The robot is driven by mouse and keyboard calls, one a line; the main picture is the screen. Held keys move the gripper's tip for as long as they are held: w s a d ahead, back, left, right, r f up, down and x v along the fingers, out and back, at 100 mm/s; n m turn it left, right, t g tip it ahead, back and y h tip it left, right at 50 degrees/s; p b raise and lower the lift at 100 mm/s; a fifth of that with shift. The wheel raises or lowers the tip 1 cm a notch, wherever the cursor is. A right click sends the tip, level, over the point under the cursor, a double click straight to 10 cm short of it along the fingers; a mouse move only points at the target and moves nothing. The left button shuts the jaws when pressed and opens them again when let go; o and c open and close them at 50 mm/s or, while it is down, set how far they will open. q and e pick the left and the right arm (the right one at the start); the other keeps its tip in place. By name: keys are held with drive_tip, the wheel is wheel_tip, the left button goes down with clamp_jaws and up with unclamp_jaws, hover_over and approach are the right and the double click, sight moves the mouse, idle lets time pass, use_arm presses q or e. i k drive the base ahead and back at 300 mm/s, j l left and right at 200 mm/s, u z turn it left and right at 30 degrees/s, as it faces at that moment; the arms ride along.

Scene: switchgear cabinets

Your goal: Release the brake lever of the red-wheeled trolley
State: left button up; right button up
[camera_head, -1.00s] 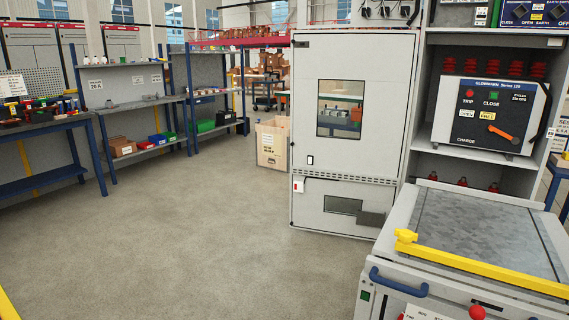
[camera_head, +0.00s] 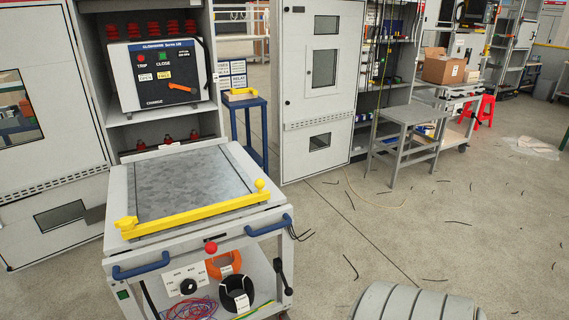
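A grey trolley (camera_head: 262,222) stands in front of the open switchgear cabinet at left of centre. It has a flat metal top (camera_head: 190,183), a yellow bar (camera_head: 195,212) across its near edge, two blue handles and a red ball knob (camera_head: 211,248) in front. A black lever (camera_head: 282,277) stands at its front right side, slightly tilted. I cannot tell whether this is the brake lever. The trolley's wheels are cut off or hidden at the bottom edge, so their colour does not show. Neither of my grippers is in view.
The trolley's lower shelf holds cables and a black coil (camera_head: 236,293). A blue stand (camera_head: 250,130) is behind it at right. A grey table (camera_head: 411,120) stands further right. The floor right of the trolley is mostly open, with scattered dark strips. A grey ribbed shape (camera_head: 415,302), unidentified, is at the bottom edge.

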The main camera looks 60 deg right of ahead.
sight(289, 292)
drive_tip(key=z, duration=1.85)
